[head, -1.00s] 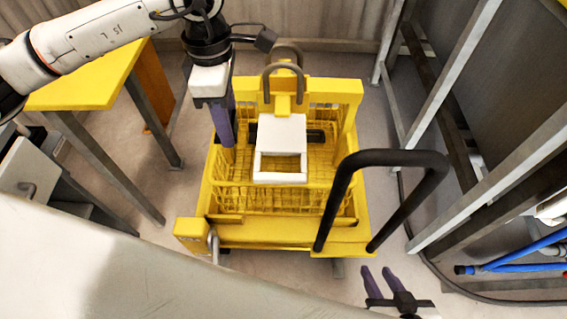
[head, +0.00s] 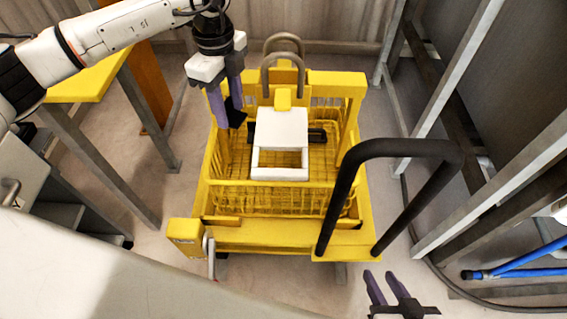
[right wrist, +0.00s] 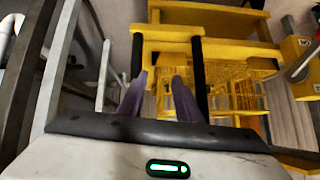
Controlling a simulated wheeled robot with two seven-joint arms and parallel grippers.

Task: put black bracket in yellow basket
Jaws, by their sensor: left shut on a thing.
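My left gripper (head: 224,112) is at the left rear side of the yellow basket (head: 268,204), fingers pointing down. It is shut on the black bracket (head: 236,113), a small dark piece that shows between and beside the purple fingers. The bracket is near the basket's left rear corner; I cannot tell its exact height over the rim. The basket has wire mesh walls and sits on a yellow cart. My right gripper (head: 387,287) is open and empty at the lower right, with its fingers apart in the right wrist view (right wrist: 160,90).
A white open-framed piece (head: 282,132) and a dark bar (head: 317,135) are in the basket area. Grey hooped handles (head: 283,65) rise behind. A black cart handle (head: 400,150) stands at the right front. A yellow table (head: 85,85) is at left, metal frames at right.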

